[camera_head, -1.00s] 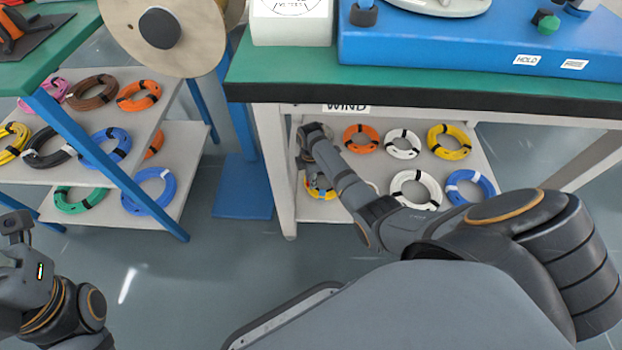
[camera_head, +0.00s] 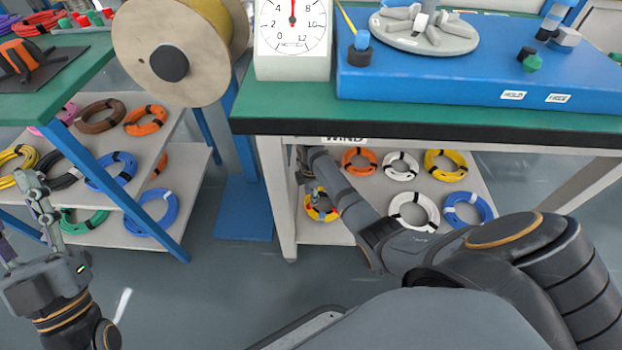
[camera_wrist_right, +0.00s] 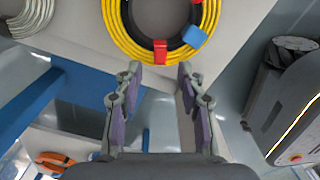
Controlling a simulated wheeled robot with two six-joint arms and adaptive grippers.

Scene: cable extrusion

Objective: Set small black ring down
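A small black ring (camera_wrist_right: 146,42) shows in the right wrist view inside the curve of a larger yellow ring (camera_wrist_right: 118,32) on a pale shelf. Red and blue tape sits on the rings. Whether the black one rests on the yellow or beside it I cannot tell. My right gripper (camera_wrist_right: 157,75) is open and empty, its fingertips just short of the rings' near edge. In the head view the yellow ring (camera_head: 332,215) is on the lower shelf, below my right gripper (camera_head: 309,182), partly hidden by my arm. My left gripper (camera_head: 22,215) is open and empty at the left.
White (camera_head: 414,212) and blue (camera_head: 467,210) rings lie right of the yellow ring on the lower shelf (camera_head: 340,235). Orange, white and yellow rings lie behind them. The green bench top (camera_head: 290,108) overhangs this shelf. A table leg (camera_head: 277,195) stands close on the left.

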